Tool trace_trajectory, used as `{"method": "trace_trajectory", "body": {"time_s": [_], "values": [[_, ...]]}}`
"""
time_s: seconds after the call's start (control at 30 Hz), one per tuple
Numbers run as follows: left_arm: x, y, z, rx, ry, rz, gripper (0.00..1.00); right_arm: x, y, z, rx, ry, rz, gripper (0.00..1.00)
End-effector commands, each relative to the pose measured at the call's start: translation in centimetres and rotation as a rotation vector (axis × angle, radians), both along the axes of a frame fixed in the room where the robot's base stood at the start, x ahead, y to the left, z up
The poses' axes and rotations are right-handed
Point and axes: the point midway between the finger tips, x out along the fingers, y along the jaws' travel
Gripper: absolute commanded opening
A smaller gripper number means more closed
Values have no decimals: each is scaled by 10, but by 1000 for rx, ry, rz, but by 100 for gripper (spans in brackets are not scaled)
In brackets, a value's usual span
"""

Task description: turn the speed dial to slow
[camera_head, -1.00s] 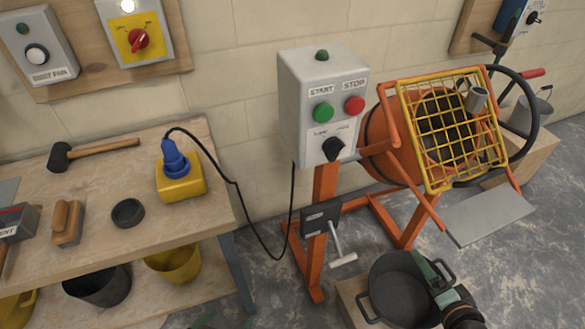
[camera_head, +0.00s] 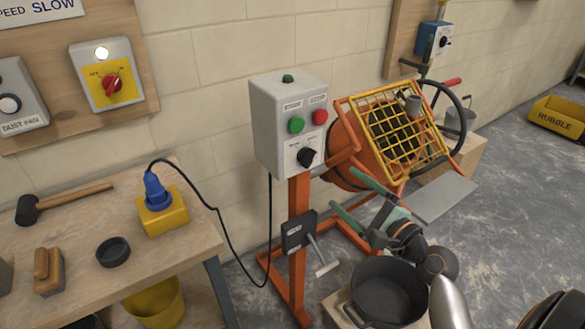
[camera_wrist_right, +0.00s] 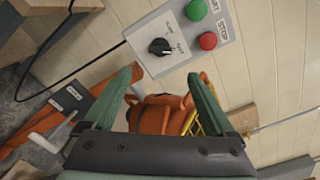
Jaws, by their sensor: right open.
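The speed dial (camera_head: 306,157) is a black knob low on the front of a grey control box (camera_head: 263,125), under a green and a red button. The small words around the dial are too blurred to read surely, and I cannot tell its exact setting. My right gripper (camera_head: 342,187) has green fingers, spread apart and empty. It is in front of the orange mixer, below and to the right of the dial, not touching it. In the right wrist view the dial (camera_wrist_right: 159,46) shows beyond the fingertips, roughly between them. My left gripper is not in view.
The box stands on an orange post (camera_head: 299,230) with a crank-handled black unit (camera_head: 299,232). The orange mixer (camera_head: 352,160) with its yellow grid is to the right. A black tub (camera_head: 385,295) is below my right arm. A workbench (camera_head: 95,205) stands left.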

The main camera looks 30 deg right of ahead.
Motion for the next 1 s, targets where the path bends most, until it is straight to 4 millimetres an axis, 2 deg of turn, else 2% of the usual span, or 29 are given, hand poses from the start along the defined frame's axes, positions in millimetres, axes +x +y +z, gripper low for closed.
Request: {"method": "trace_trajectory", "body": {"time_s": [0.17,0.7,0.83,1.0], "values": [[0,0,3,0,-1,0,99,13,0,3,8,-5,0,90],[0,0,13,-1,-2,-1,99,106,8,2,5,-2,0,90],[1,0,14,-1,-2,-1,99,118,9,1,4,-1,-1,90],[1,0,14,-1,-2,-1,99,124,9,0,3,0,0,90]]}}
